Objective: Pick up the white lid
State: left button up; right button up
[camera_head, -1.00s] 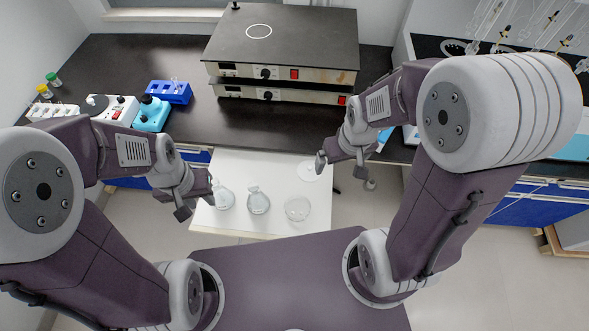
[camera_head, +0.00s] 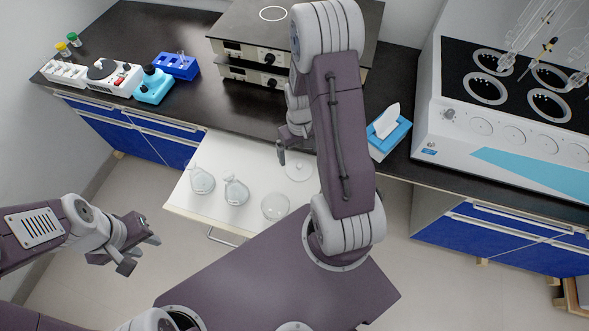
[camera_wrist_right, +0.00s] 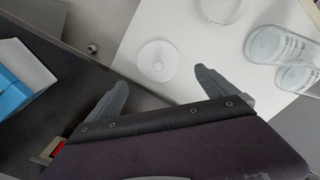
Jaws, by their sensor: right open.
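The white lid (camera_head: 298,170) is a round disc with a small knob, lying on the white pull-out board (camera_head: 247,153). In the right wrist view the lid (camera_wrist_right: 158,61) lies just beyond my right gripper (camera_wrist_right: 163,82), roughly between the lines of its spread fingers, not touched. In the head view my right gripper (camera_head: 293,153) is beside the lid, partly hidden by my arm, open and empty. My left gripper (camera_head: 141,252) is open and empty over the floor, left of the board.
A blue tissue box (camera_head: 389,138) is on the dark counter to the right. Stacked hot plates (camera_head: 240,50) stand behind.

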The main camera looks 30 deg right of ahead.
aim_at(299, 165)
notch_tip(299, 165, down, 3)
jog(key=shift+s+r, duration=0.1)
jog(key=shift+d+f, duration=0.15)
jog(key=shift+f, duration=1.4)
jog(key=shift+d+f, duration=0.1)
jog(key=shift+f, duration=1.45)
jog(key=c, duration=1.1)
